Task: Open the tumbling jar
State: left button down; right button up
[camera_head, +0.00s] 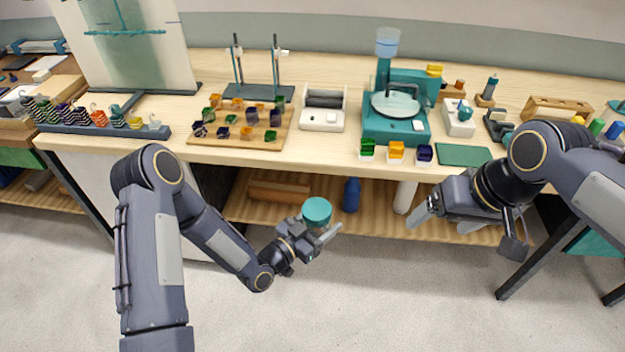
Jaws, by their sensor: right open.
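The tumbling jar (317,211) has a round teal lid and shows in front of the bench's lower shelf. My left gripper (322,232) is at the jar's body, just under the lid, and appears shut on it. The fingers and the jar partly hide each other, and little of the body shows. The lid faces up and is on the jar.
The wooden bench (345,150) holds a teal machine (387,127), a board of coloured pieces (238,138), a white device (322,118) and a green mat (463,155). A blue bottle (351,194) stands on the lower shelf. Space between my grippers is clear.

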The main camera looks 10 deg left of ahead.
jog(key=w+a+f+n+g+h, duration=0.1)
jog(key=w+a+n+g, duration=0.1)
jog(key=w+a, duration=0.8)
jog(key=n+h, duration=0.1)
jog(key=h, duration=0.1)
send_over(312, 209)
jog(key=shift+g, duration=0.3)
notch_tip(312, 209, down, 6)
jog(key=shift+w+d+f, duration=0.1)
jog(key=shift+w, duration=0.05)
jog(key=shift+f, duration=0.25)
notch_tip(312, 209, down, 8)
jog(key=shift+r, duration=0.25)
jog(key=shift+c, duration=0.3)
jog(key=shift+a, duration=0.2)
jog(key=c, duration=1)
jog(key=shift+o, duration=0.2)
jog(key=shift+s+a+n, duration=0.1)
jog(key=shift+s+n, duration=0.05)
jog(key=shift+n, duration=0.7)
jog(key=shift+s+n, duration=0.15)
jog(key=shift+n, duration=0.7)
jog(key=shift+w+d, duration=0.15)
jog(key=shift+d, duration=0.05)
